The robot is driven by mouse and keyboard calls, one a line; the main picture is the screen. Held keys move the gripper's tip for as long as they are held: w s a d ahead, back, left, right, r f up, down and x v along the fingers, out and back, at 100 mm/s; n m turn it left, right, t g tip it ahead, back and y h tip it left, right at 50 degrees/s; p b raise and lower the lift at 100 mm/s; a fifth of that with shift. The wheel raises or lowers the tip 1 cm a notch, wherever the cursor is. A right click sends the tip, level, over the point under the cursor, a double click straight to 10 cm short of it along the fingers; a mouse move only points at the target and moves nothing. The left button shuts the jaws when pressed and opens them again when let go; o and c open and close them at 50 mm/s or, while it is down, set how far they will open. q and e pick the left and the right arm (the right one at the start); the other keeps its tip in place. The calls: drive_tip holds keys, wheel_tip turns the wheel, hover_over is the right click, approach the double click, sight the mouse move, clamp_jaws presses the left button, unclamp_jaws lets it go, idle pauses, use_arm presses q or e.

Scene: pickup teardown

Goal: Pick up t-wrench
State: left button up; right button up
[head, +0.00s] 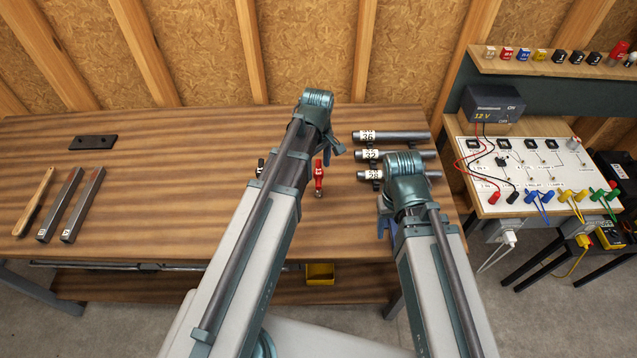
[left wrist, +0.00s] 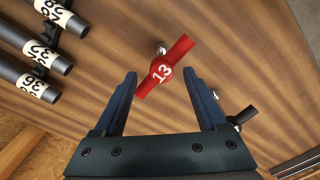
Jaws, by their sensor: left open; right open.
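A red T-wrench (head: 319,177) marked 13 stands on the wooden workbench; it also shows in the left wrist view (left wrist: 165,68). A black T-wrench (head: 260,168) is partly hidden behind my left arm, and shows in the left wrist view (left wrist: 238,118) beside the right finger. My left gripper (head: 329,143) is open and empty, above the bench. In the left wrist view (left wrist: 162,80) its fingertips lie either side of the red handle, which appears just beyond them; contact cannot be told. My right gripper (head: 384,222) is mostly hidden by its own arm, near the front of the bench.
Several grey tubes with number labels (head: 395,136) lie on a rack at the right of the bench. Two grey bars (head: 83,205), a wooden-handled tool (head: 35,201) and a black plate (head: 94,142) lie at left. A wired test panel (head: 530,170) stands at right.

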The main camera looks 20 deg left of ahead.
drive_tip(key=shift+f, duration=0.1)
use_arm(q)
drive_tip(key=f+b, duration=0.5)
drive_tip(key=shift+s+d+f, duration=0.15)
drive_tip(key=shift+s, duration=0.1)
use_arm(e)
wheel_tip(320, 180, down, 5)
drive_tip(key=shift+f, duration=0.1)
use_arm(q)
clamp_jaws()
